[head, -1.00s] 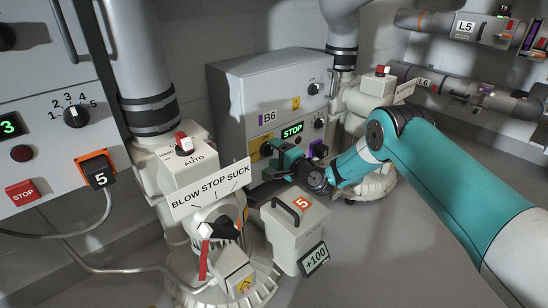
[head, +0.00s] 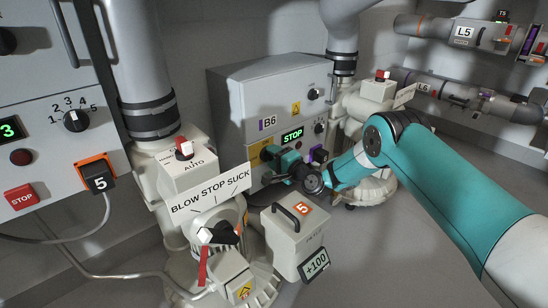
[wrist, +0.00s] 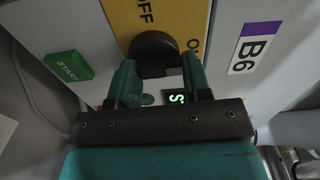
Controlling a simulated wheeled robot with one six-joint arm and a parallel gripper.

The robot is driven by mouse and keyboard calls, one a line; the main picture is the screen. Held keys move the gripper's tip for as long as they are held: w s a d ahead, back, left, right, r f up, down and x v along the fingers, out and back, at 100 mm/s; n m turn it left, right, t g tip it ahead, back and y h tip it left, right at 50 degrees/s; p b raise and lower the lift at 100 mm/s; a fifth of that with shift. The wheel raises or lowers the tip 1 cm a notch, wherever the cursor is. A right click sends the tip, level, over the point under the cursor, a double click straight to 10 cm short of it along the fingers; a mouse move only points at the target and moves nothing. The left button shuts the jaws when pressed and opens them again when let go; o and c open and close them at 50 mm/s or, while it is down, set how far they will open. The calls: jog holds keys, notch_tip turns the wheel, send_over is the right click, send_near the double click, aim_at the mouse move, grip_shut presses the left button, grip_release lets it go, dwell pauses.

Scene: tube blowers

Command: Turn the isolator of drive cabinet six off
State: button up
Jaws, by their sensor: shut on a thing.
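Drive cabinet B6 (head: 240,105) is a grey box by the back wall, with a green STOP display (head: 292,136). Its isolator is a black knob (wrist: 153,46) on a yellow plate (wrist: 120,18) marked OFF and ON; part of the plate shows in the head view (head: 254,158). My teal gripper (wrist: 160,68) is at the cabinet front, its two fingers shut on the knob from either side. In the head view my gripper (head: 272,167) hides most of the knob. I cannot tell which mark the knob points to.
A green START button (wrist: 68,65) and a purple-striped B6 label (wrist: 255,48) flank the plate. A filter box (head: 295,235) with a handle and the blower with its BLOW STOP SUCK sign (head: 210,190) stand in front. Pipes L5 and L6 (head: 470,95) run at the right.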

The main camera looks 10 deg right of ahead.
jog(key=n, duration=0.6)
jog(key=shift+s+a, duration=0.1)
jog(key=shift+a, duration=0.05)
jog(key=n, duration=0.6)
jog(key=shift+f+n, duration=0.25)
jog(key=shift+n, duration=0.15)
jog(key=shift+s, duration=0.1)
jog(key=o, duration=0.9)
jog(key=shift+r+p, duration=0.15)
jog(key=shift+p, duration=0.15)
notch_tip(320, 180, up, 20)
jog(key=p, duration=0.9)
